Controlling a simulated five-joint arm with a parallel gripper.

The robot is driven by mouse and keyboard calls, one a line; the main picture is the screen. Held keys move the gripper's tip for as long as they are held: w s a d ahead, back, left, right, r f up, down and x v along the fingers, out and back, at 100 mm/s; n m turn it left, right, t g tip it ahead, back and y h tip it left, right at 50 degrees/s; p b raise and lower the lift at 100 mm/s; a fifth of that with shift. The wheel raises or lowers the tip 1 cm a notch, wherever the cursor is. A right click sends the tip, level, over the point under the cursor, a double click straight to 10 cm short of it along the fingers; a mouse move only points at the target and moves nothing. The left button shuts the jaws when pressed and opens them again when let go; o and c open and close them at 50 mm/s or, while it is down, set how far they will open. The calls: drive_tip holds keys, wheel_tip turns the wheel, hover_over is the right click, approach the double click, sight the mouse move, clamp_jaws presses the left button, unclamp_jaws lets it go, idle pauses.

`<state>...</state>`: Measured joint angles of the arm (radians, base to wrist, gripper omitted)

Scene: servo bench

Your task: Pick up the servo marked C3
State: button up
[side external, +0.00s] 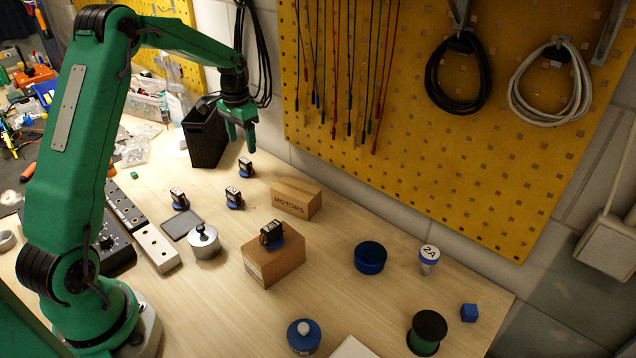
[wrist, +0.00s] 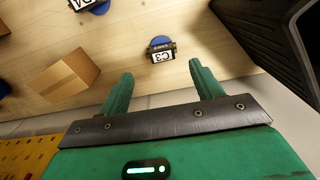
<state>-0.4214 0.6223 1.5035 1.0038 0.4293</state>
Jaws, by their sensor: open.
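The servo marked C3 (wrist: 161,56) is a small dark block with a white label, on a round blue base. In the wrist view it lies just beyond the gap between my fingertips. In the side view it appears to be the servo (side external: 245,168) nearest the black bin. My gripper (side external: 240,143) is open and empty, pointing down above that servo and clear of it. Its two green fingers also show in the wrist view (wrist: 160,72).
Similar servos stand nearby on the bench: one (side external: 234,199) in front, another (side external: 179,199) to its left, and one (side external: 272,235) on a cardboard box (side external: 275,266). A MOTORS box (side external: 297,200) stands right.

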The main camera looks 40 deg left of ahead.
sight(245, 160)
drive_tip(key=shift+w+a+f, duration=0.15)
drive_tip(key=shift+a+f, duration=0.2)
drive_tip(key=shift+f, duration=1.5)
drive_tip(key=shift+d+f, duration=0.15)
drive_tip(key=shift+f, duration=2.45)
drive_tip(key=c, duration=0.9)
drive_tip(key=shift+r, duration=0.15)
